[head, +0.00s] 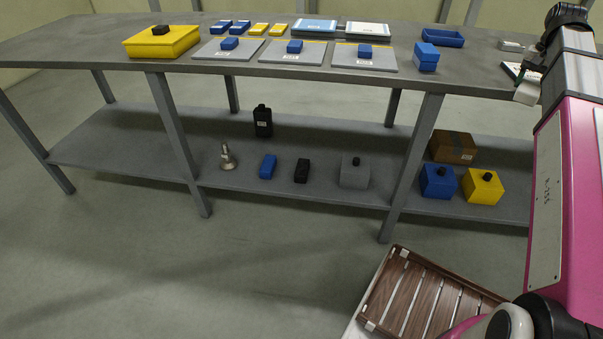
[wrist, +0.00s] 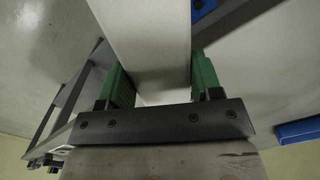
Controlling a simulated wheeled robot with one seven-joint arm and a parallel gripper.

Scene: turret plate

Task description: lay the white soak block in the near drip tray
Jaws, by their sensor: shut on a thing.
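The white soak block (wrist: 146,35) is held between the green fingers of my gripper (wrist: 160,85) in the wrist view, and its far end runs out of the frame. In the head view the pale block (head: 527,93) shows at the right end of the bench, beside my arm; my fingers there are mostly hidden. An open blue tray (head: 442,37) lies at the back right of the bench top, left of the block. I cannot tell which vessel is the near drip tray.
Grey plates with blue blocks (head: 294,47) line the bench's front edge. A two-tone blue block (head: 426,57) stands near the blue tray. A yellow box (head: 161,43) is at left. The lower shelf (head: 120,150) holds boxes and bottles. A slatted wooden tray (head: 425,300) is below right.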

